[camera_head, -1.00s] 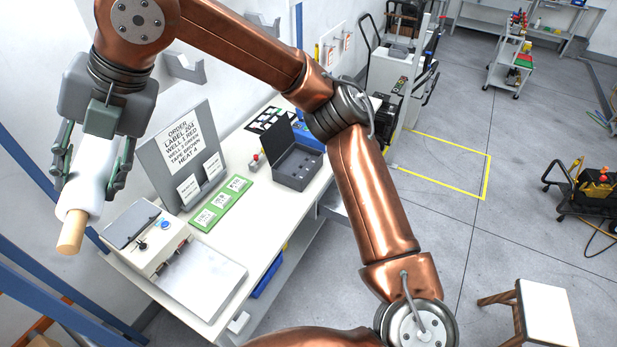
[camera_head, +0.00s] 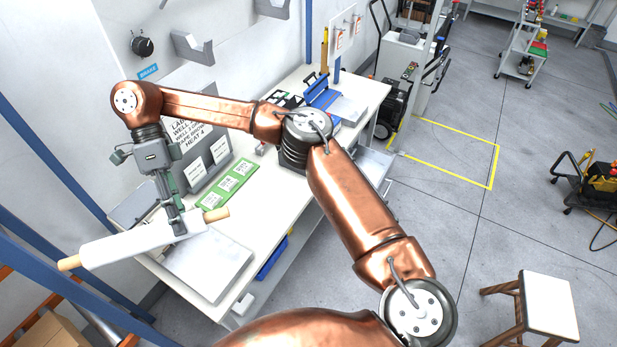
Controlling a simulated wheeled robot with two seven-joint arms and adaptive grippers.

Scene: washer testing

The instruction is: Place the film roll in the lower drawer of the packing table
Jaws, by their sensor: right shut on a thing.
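The film roll (camera_head: 122,245) is a white cylinder with a tan core showing at both ends. My right gripper (camera_head: 177,226) is shut on it near its right end. The roll lies nearly level, its left end a little lower in the picture, and appears in front of the near left end of the white packing table (camera_head: 262,226). Its height above the table cannot be judged. A pale drawer-like part (camera_head: 376,165) shows under the table's far right side; I cannot tell whether it is the lower drawer. My left gripper is out of view.
A flat pale plate (camera_head: 207,264), a green card strip (camera_head: 229,185) and an order board (camera_head: 205,160) are on the table. A blue bin (camera_head: 271,260) sits below it. Blue rack posts (camera_head: 45,150) stand at left. A stool (camera_head: 546,305) stands on open floor at right.

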